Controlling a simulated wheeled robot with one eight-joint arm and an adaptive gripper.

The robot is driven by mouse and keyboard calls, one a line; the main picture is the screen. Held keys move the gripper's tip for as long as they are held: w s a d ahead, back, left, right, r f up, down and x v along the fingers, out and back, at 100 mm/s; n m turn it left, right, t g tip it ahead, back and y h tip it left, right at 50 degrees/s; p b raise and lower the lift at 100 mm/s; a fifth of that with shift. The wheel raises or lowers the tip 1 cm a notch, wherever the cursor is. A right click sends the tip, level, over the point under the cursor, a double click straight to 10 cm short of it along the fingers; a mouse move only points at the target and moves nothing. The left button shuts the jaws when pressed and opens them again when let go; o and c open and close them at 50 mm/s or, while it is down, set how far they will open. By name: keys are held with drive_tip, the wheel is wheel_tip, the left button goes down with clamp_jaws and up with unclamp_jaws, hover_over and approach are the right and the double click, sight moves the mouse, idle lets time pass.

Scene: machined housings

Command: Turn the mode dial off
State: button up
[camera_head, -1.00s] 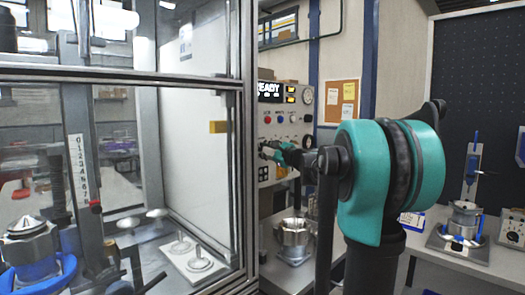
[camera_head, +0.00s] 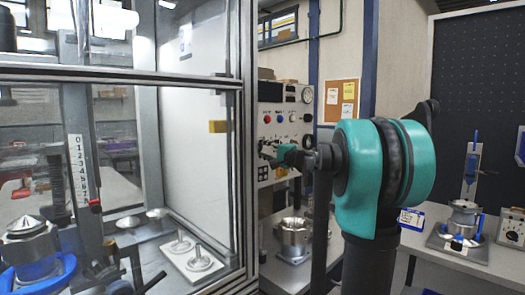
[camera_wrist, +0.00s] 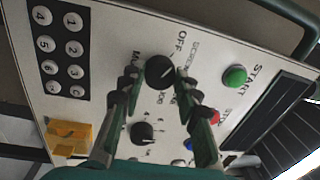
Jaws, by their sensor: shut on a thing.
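The mode dial (camera_wrist: 158,70) is a round black knob with a white pointer line, on a pale control panel (camera_wrist: 105,100). Its pointer leans toward the upper right in the wrist view, near the side of the printed word OFF; I cannot tell its exact setting. My gripper (camera_wrist: 160,84) has one finger on each side of the dial and is shut on it. In the head view my gripper (camera_head: 268,151) reaches the front of the panel (camera_head: 292,118), hiding the dial there. The panel's display (camera_head: 270,91) is dark.
A second black knob (camera_wrist: 142,133) sits close by, between the fingers. A green START button (camera_wrist: 235,75), red button (camera_wrist: 213,117) and number keypad (camera_wrist: 61,50) are on the panel. A framed glass enclosure (camera_head: 243,180) stands left of my arm.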

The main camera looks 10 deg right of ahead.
drive_tip(key=shift+n, duration=0.6)
drive_tip(key=o, duration=1.2)
drive_tip(key=shift+c, duration=0.2)
drive_tip(key=shift+s, duration=0.1)
drive_tip(key=v, duration=1.1)
drive_tip(key=shift+s+d, duration=0.3)
